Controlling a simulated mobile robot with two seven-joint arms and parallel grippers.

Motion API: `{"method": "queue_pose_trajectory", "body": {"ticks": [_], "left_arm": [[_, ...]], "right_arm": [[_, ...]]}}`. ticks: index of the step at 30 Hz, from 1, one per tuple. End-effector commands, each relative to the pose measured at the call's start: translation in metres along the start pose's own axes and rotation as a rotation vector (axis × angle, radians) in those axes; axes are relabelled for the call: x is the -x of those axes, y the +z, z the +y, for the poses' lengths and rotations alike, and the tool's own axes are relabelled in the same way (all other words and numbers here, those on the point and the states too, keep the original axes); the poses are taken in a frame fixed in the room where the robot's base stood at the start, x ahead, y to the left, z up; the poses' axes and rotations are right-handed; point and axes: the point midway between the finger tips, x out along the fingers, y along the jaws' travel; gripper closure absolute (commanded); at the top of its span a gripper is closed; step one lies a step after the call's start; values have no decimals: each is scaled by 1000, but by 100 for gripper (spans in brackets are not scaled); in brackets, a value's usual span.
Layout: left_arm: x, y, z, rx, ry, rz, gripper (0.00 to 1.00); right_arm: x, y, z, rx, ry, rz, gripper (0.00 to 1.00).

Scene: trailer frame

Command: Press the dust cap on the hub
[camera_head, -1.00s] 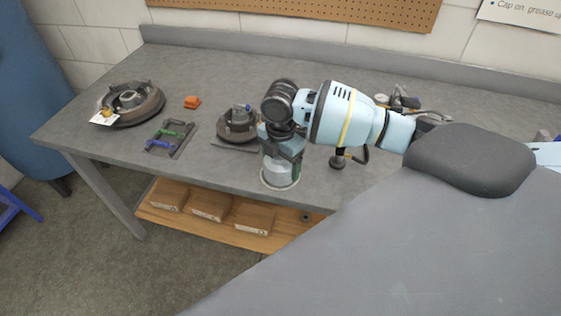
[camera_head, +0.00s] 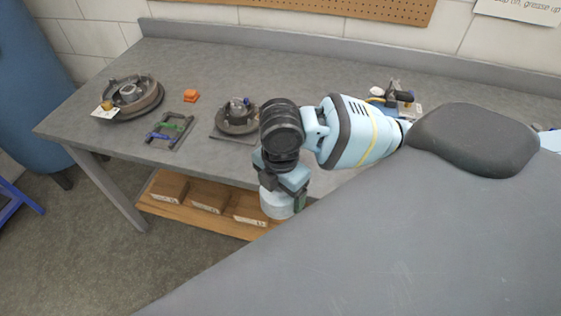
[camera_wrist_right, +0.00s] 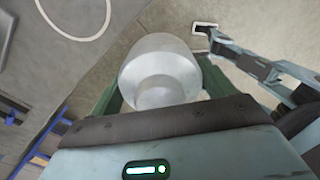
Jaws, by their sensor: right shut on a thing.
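My right gripper (camera_head: 282,186) points down at the bench's front edge, shut on a silver stepped cylinder (camera_head: 275,206). In the right wrist view the cylinder (camera_wrist_right: 160,68) sits between the green fingers, wide part outward. I cannot tell for sure whether it is the dust cap. A round drum with a raised hub centre (camera_head: 128,94) lies at the bench's left. A smaller round part with a raised centre (camera_head: 238,117) lies left of my right arm. Which one is the task's hub is unclear. The held cylinder is apart from both. My left gripper is out of view.
The grey bench (camera_head: 330,75) has free room at its back middle. Tools (camera_head: 393,94) lie behind my arm.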

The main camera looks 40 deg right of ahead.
Motion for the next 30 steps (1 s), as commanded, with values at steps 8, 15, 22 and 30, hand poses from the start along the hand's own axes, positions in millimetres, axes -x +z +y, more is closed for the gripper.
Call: {"method": "queue_pose_trajectory", "body": {"ticks": [8,15,22,30], "left_arm": [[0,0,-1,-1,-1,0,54],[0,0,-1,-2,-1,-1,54],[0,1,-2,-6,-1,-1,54],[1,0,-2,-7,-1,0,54]], "right_arm": [[1,-10,-10,-1,0,1,43],[4,-9,-7,-88,2,0,43],[17,-8,0,-453,3,1,43],[34,-7,10,-967,3,2,43]]}}
